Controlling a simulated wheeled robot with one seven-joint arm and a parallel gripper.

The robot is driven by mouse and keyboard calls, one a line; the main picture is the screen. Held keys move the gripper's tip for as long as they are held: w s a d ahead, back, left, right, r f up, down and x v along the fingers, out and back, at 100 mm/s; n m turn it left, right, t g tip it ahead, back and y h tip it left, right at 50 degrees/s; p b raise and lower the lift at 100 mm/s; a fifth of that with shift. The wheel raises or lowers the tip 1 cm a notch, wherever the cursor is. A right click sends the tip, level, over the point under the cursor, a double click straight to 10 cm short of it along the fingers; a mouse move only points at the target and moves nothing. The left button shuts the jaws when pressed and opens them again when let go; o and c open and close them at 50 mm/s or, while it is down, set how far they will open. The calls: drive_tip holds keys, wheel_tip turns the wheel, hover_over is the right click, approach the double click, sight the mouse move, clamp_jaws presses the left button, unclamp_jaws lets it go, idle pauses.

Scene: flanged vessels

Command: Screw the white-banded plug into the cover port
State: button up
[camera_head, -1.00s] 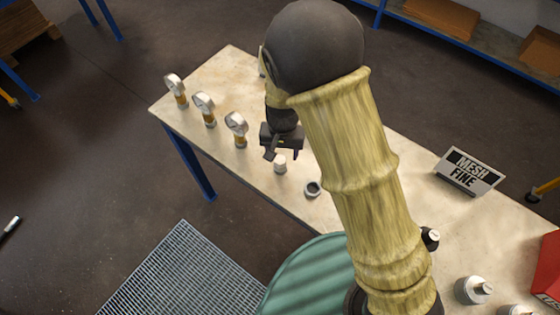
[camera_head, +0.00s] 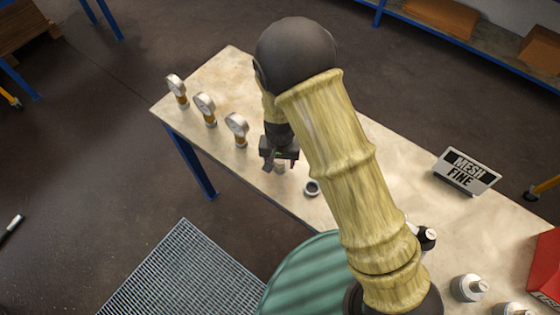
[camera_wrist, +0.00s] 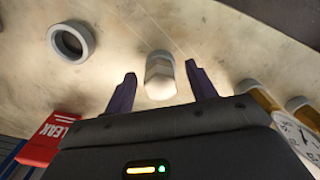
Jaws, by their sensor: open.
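My gripper (camera_head: 279,163) is open and points down above the bench near its front edge. In the wrist view a small pale plug-like piece (camera_wrist: 160,76) with a faceted body stands on the bench between the open fingers (camera_wrist: 161,70), apart from both. In the head view it is mostly hidden by the gripper. I cannot make out a clear white band on it. A grey ring with a dark hole (camera_head: 312,188) lies to the right of the gripper; it also shows at upper left in the wrist view (camera_wrist: 71,41). I cannot tell whether it is the cover port.
Several gauges, one of them here (camera_head: 237,127), stand at the bench's left. A MESH FINE sign (camera_head: 467,171), a dark-and-white fitting (camera_head: 427,238), grey-white fittings (camera_head: 468,288) and a red object (camera_head: 545,265) are at right. A green ribbed surface (camera_head: 310,277) lies in front.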

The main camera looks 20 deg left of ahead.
sight(280, 161)
idle(0.4)
drive_tip(key=c, duration=1.2)
drive_tip(key=shift+o, duration=0.2)
drive_tip(key=shift+r, duration=0.15)
wheel_tip(280, 161, up, 10)
drive_tip(key=shift+f+b, duration=0.1)
drive_tip(key=shift+b, duration=0.55)
